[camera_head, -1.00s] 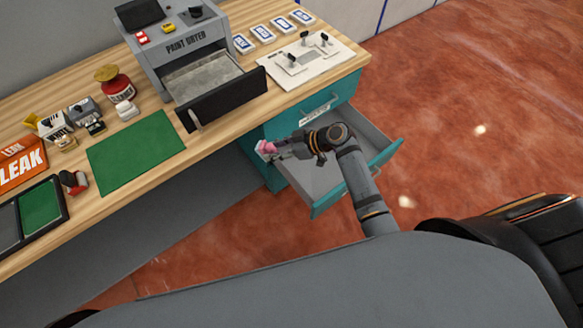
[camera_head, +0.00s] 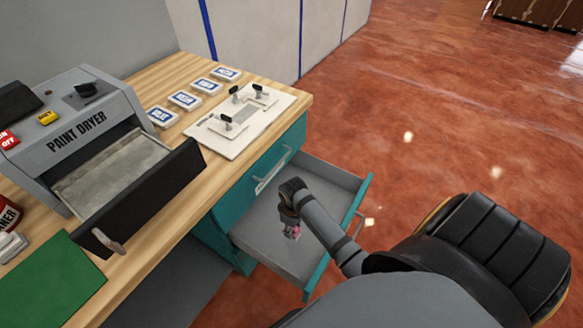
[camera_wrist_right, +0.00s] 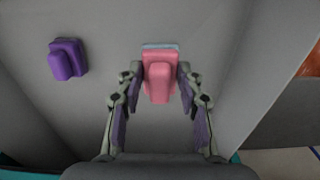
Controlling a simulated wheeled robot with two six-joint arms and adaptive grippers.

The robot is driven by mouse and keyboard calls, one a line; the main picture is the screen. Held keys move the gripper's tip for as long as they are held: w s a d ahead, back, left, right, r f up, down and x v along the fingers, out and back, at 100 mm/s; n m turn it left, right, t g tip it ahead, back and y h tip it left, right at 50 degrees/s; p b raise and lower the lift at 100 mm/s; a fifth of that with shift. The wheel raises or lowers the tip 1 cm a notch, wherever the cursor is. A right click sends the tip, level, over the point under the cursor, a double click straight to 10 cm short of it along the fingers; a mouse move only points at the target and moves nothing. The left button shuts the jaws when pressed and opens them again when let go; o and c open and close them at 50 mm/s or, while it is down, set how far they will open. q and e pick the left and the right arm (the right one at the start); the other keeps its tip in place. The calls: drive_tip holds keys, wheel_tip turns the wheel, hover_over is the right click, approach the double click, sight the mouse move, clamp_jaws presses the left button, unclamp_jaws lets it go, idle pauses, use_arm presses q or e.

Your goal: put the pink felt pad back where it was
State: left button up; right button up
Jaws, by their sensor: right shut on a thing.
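The pink felt pad (camera_wrist_right: 160,84) shows in the right wrist view between the fingers of my right gripper (camera_wrist_right: 158,98), which is shut on it. A pale grey-blue edge shows at the pad's far end. In the head view the pink pad (camera_head: 293,232) is a small patch below my right gripper (camera_head: 291,228), inside the open teal drawer (camera_head: 318,275). Whether the pad touches the drawer floor I cannot tell. A purple pad (camera_wrist_right: 68,60) lies on the grey drawer floor, left of the pink one in the wrist view. My left gripper is not in view.
The paint dryer (camera_head: 75,135) stands on the wooden table with its black-fronted tray (camera_head: 150,195) pulled out. Several blue-and-white boxes and a white plate with black-handled clamps (camera_head: 240,120) are near the table's right end. Drawer floor around the pads is clear.

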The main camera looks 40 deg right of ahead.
wheel_tip(320, 180, down, 2)
drive_tip(key=shift+w, duration=0.1)
wheel_tip(320, 180, down, 4)
drive_tip(key=shift+r+b, duration=0.25)
drive_tip(key=shift+b, duration=0.5)
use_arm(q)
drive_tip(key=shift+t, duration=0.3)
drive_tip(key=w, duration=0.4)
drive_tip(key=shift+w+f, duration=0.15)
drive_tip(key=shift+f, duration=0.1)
use_arm(e)
drive_tip(key=o, duration=1)
